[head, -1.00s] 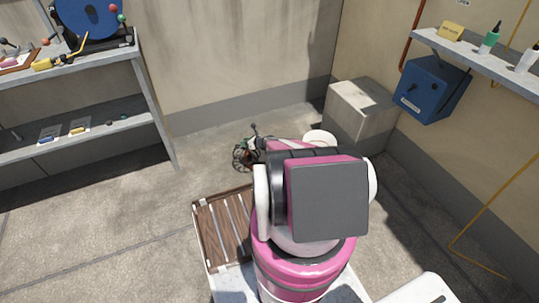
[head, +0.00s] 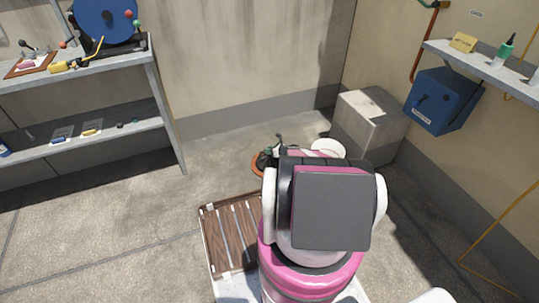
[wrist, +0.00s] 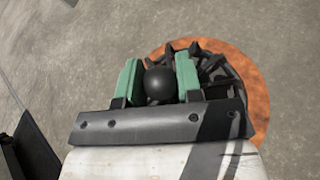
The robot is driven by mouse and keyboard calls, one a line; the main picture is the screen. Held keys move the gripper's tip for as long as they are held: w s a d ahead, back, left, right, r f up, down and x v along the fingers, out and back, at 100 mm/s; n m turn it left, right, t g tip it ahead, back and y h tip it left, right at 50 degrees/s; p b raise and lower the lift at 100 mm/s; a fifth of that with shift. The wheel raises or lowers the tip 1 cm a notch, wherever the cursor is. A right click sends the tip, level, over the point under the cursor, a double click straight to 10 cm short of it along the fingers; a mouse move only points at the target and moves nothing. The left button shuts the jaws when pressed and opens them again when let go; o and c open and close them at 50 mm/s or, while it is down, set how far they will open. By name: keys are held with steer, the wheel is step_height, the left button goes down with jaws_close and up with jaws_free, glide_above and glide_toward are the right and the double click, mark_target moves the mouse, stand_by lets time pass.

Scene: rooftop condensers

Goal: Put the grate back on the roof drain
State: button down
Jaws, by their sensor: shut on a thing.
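The grate is a dark, domed, ribbed piece with a round black knob. In the wrist view the grate (wrist: 215,68) is partly hidden behind my gripper. My gripper (wrist: 158,76) has green finger pads shut on the knob, one on each side. The roof drain shows as an orange-brown ring (wrist: 257,95) on the floor, around and beyond the grate's right side. I cannot tell whether the grate touches the ring. In the head view the ring (head: 256,164) peeks out left of the dark grate (head: 265,160), and my arm hides most of both.
A grey block (head: 368,120) stands in the back right corner, near my arm. A shelf unit (head: 80,140) is at left. A blue box (head: 440,100) hangs on the right wall below a shelf. A slatted wooden tray (head: 212,245) sits beside my arm. Floor at left is clear.

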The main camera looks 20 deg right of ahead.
steer(key=shift+f, duration=1.5)
steer(key=shift+f, duration=0.2)
steer(key=c, duration=0.8)
jaws_free()
